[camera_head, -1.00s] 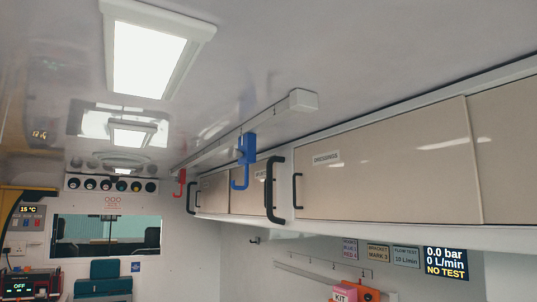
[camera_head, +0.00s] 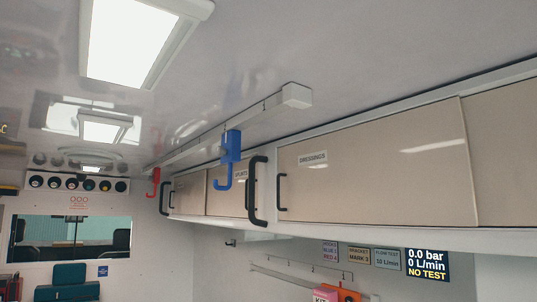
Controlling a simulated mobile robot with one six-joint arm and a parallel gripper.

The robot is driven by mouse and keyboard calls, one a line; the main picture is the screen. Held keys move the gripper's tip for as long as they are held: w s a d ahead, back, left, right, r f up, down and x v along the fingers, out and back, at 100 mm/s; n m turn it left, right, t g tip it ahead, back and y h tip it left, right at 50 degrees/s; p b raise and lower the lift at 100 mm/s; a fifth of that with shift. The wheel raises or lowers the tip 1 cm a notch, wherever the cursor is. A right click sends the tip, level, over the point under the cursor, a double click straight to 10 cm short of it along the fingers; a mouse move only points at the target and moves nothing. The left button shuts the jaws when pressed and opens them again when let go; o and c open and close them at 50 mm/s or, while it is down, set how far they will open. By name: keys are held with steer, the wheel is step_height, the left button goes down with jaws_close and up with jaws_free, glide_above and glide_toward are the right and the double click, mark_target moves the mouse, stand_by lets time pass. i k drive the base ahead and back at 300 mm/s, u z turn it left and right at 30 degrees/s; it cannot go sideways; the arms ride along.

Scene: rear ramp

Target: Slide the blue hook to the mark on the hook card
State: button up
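The blue hook (camera_head: 229,160) hangs from a pale ceiling rail (camera_head: 240,124), roughly midway along its visible length. The red hook (camera_head: 153,183) hangs from the same rail near its far left end. A small grey hook card (camera_head: 330,251) is on the right wall below the lockers; it has small text with "BLUE 1" and a red line whose last character I cannot read for sure. Small dark marks show on the rail, but their numbers are too small to read. My gripper is not in view.
Wall lockers (camera_head: 372,172) with black handles (camera_head: 257,190) run along the right, close behind the blue hook. A ceiling light (camera_head: 137,38) is at upper left. A bracket card (camera_head: 358,255), flow-test card (camera_head: 388,260) and display (camera_head: 427,264) are at lower right.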

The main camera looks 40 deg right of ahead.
mark_target(230, 140)
steer(key=z, duration=0.7)
steer(key=k, duration=1)
steer(key=u, duration=0.05)
steer(key=i, duration=0.95)
